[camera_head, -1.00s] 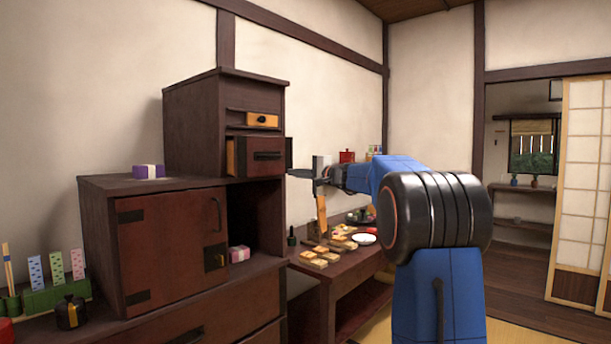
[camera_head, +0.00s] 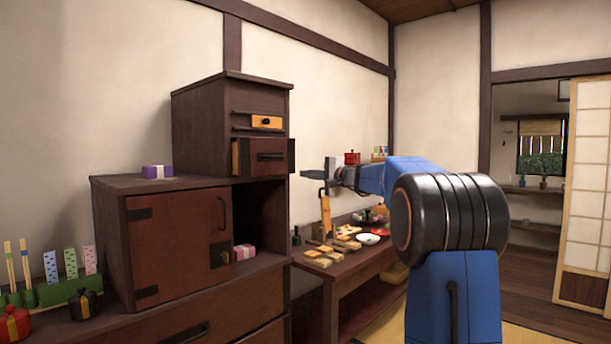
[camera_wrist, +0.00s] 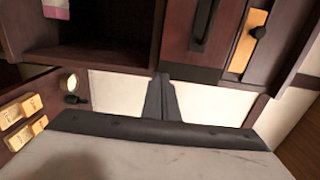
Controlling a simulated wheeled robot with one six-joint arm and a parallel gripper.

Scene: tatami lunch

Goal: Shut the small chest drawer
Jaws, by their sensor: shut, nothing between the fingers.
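The small dark wood chest (camera_head: 200,128) stands on the larger cabinet. Its lower drawer (camera_head: 266,168), with a red-brown front and dark handle, stands a little out; a narrow strip of its pale side shows at the left. Its upper drawer (camera_head: 267,122) has a pale front and black knob. In the wrist view the lower drawer front (camera_wrist: 185,45) and the pale upper one (camera_wrist: 247,45) show tilted on their side. My gripper (camera_head: 303,174) is shut and empty, just right of the lower drawer; in the wrist view its tips (camera_wrist: 162,78) appear near the drawer's edge. I cannot tell contact.
The larger cabinet (camera_head: 175,235) has a shut door and an open bay with a pink-and-white box (camera_head: 244,252). A purple box (camera_head: 157,172) sits on top. A low table (camera_head: 335,268) with food stands under my arm. Free floor lies at right.

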